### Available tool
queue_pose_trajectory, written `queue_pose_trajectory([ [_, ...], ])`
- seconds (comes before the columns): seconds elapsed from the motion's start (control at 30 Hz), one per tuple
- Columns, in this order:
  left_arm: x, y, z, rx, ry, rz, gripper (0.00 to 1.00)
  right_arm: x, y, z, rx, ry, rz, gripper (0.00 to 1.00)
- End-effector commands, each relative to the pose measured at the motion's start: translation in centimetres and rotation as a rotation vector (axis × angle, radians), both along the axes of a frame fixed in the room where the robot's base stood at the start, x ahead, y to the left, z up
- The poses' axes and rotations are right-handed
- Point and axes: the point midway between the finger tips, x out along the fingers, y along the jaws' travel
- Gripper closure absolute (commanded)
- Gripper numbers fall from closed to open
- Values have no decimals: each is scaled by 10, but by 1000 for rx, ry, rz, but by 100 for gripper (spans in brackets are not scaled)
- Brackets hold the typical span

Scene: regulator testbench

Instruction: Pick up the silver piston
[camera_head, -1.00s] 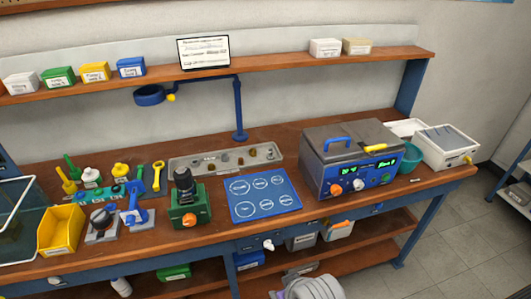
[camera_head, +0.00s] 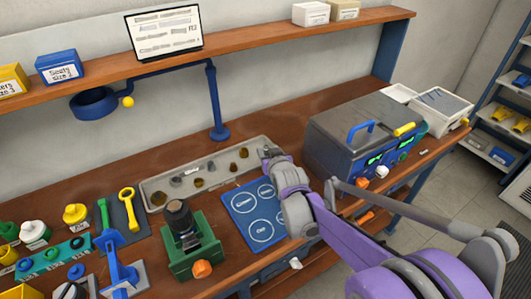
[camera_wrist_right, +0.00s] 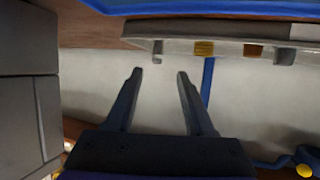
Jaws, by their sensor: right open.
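The grey parts tray (camera_head: 150,199) lies on the bench behind the blue mat and carries several small gold and silver parts. A small silver part (camera_head: 177,182) on it may be the silver piston; I cannot tell for sure at this size. My right gripper (camera_head: 268,153) is above the tray's right end, its fingers hard to make out. In the right wrist view the right gripper (camera_wrist_right: 160,74) is open and empty, with silver and gold parts (camera_wrist_right: 204,48) on the tray beyond its tips. My left gripper is not in view.
The blue mat (camera_head: 237,206) with white circles lies in front of the tray. A green fixture (camera_head: 190,250) with a black top stands left of it. The grey test unit (camera_head: 350,125) stands right. A blue post (camera_head: 214,100) rises behind the tray.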

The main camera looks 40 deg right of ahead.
Motion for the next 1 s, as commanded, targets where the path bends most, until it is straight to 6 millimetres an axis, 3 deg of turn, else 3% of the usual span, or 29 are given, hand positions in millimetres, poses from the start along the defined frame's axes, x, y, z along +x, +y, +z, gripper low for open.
queue_pose_trajectory([
  [0.53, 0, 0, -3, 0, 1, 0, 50, 44, -23, -27, 0, 1, 1, 46],
  [0.83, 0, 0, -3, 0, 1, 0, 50, 48, -25, -28, 1, 1, 1, 46],
  [0.87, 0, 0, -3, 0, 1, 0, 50, 48, -25, -28, 1, 1, 1, 48],
  [1.0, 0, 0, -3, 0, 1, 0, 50, 48, -25, -28, 1, 2, 1, 73],
])
